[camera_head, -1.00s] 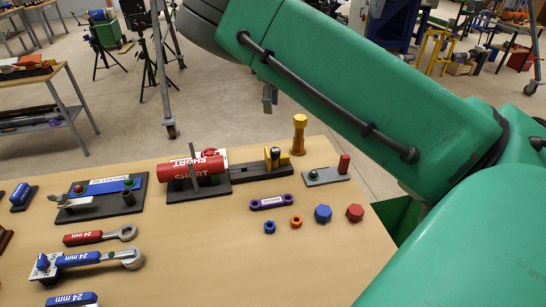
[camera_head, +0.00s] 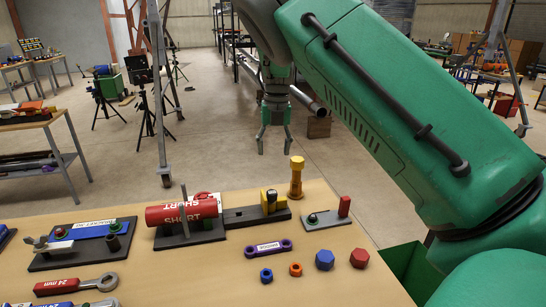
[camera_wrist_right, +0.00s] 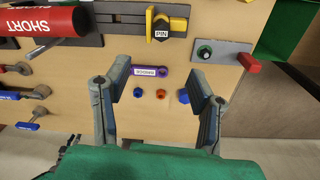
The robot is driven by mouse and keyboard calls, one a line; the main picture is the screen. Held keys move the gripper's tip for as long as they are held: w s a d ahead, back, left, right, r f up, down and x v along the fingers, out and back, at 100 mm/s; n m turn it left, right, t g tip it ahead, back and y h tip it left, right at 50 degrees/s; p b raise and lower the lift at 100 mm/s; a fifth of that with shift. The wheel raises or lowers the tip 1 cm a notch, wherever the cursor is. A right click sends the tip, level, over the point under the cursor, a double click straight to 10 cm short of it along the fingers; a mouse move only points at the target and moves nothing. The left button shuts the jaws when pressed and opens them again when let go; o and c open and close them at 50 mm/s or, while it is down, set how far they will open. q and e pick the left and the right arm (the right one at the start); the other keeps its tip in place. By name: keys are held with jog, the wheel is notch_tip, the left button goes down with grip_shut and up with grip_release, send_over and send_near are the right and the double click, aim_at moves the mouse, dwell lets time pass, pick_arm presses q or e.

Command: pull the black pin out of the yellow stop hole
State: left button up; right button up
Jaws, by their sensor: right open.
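The yellow stop (camera_head: 274,205) sits on the dark rail base (camera_head: 240,216) behind the middle of the table. The black pin (camera_head: 268,192) stands in it; how deep it sits is hidden. In the right wrist view, the black pin with a white PIN label (camera_wrist_right: 160,31) shows at the yellow stop (camera_wrist_right: 179,24), beyond my fingertips. My right gripper (camera_head: 274,148) is open and empty, fingers pointing down, above and apart from the stop. In its wrist view, the open fingers (camera_wrist_right: 160,76) frame the purple link (camera_wrist_right: 150,72). My left gripper is out of view.
A red SHORT cylinder (camera_head: 182,213) lies left of the stop. A tall yellow bolt-like post (camera_head: 297,178) stands just right of it. A grey plate with a red post (camera_head: 327,217) is farther right. Coloured nuts (camera_head: 325,259) and wrenches (camera_head: 75,285) lie in front.

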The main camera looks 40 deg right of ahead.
aim_at(272, 191)
jog(key=f+n, duration=0.1)
jog(key=f, duration=0.5)
jog(key=f+n, duration=0.1)
jog(key=f, duration=0.6)
jog(key=shift+w+a+p, duration=0.15)
jog(key=shift+w+p, duration=0.05)
jog(key=shift+p, duration=0.2)
jog(key=shift+f, duration=0.65)
jog(key=c, duration=1)
grip_shut()
jog(key=shift+r, duration=0.15)
